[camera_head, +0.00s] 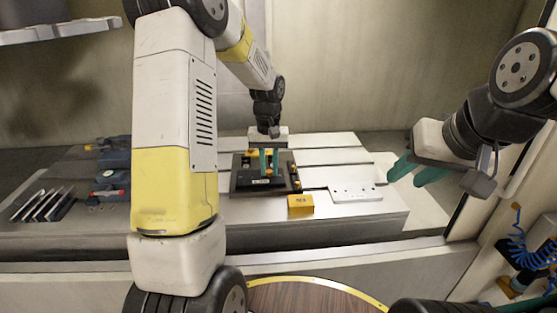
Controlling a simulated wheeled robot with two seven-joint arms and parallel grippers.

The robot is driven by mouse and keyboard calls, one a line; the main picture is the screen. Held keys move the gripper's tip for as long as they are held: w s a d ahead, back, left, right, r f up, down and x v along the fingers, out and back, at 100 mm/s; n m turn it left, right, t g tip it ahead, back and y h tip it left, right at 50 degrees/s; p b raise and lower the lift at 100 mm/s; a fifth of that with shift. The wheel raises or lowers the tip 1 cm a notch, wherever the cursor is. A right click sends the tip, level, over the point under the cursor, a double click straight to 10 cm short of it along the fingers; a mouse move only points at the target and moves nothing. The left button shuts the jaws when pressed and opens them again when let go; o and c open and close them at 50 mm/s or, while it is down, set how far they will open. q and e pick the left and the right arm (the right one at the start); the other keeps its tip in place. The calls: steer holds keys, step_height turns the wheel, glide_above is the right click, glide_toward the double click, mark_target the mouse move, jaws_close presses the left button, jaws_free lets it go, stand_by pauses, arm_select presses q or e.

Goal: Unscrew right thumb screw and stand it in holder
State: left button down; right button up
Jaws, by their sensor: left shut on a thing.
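The dark mould base (240,189) sits on the grey bench, with a black block (262,180) and small gold parts on it. My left gripper (269,172) points down over the mould base, its two teal fingers close together. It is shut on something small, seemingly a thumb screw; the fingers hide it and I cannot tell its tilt. A pale plate with small holes (355,192), possibly the holder, lies on the bench to the right. My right gripper (404,179) is open and empty, raised to the right of that plate, its teal fingers apart.
A yellow block (300,204) stands at the front of the mould base. Blue tools (112,173) and a rack of slanted plates (42,205) are at the left. My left arm hides part of the bench. Flat bench steps behind the pale plate are clear.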

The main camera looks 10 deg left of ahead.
stand_by(0.3)
arm_select(q)
steer(key=n, duration=0.3)
steer(key=shift+n, duration=0.4)
steer(key=n, duration=0.5)
steer(key=n, duration=0.5)
steer(key=shift+w, duration=0.1)
steer(key=n, duration=0.4)
steer(key=shift+n, duration=0.3)
steer(key=shift+r, duration=0.1)
steer(key=shift+r, duration=2.6)
